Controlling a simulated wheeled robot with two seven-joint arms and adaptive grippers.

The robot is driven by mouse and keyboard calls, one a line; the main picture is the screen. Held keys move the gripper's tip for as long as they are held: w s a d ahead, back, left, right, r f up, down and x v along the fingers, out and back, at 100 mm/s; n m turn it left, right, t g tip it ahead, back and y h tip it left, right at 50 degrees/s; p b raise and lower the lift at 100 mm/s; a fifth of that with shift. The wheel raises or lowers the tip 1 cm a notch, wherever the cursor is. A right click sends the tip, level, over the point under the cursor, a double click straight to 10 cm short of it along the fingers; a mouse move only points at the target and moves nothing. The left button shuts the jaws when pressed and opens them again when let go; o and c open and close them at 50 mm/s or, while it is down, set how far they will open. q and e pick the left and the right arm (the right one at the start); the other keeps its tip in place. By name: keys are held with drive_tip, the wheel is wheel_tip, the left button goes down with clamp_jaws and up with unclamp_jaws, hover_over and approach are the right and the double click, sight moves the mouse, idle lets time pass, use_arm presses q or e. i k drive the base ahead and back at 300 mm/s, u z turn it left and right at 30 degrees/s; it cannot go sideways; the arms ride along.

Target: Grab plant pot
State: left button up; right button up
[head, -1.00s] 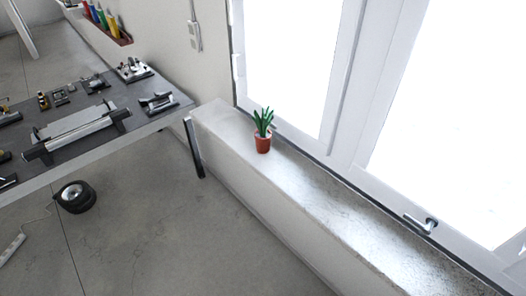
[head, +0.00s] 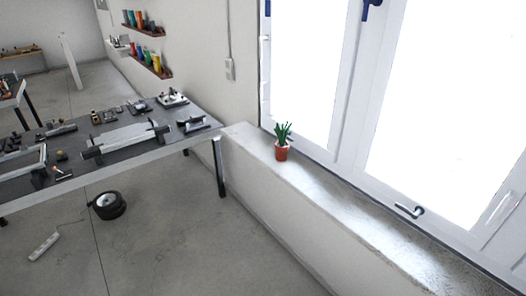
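A small plant pot (head: 282,154), terracotta red with a green spiky plant (head: 283,132), stands upright on the pale stone window sill (head: 345,203) in the head view. It is near the sill's far end, close to the window frame. Neither of my grippers is in view.
A grey work table (head: 120,146) with several tools and devices stands to the left of the sill. A black round object (head: 109,206) and a white power strip (head: 43,246) lie on the floor. Wall shelves (head: 150,66) hold coloured containers. The floor before the sill is clear.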

sight(282, 146)
drive_tip(key=u, duration=0.8)
drive_tip(key=i, duration=1)
drive_tip(key=u, duration=0.55)
drive_tip(key=i, duration=1.05)
drive_tip(key=z, duration=1)
drive_tip(key=i, duration=0.8)
drive_tip(key=z, duration=0.9)
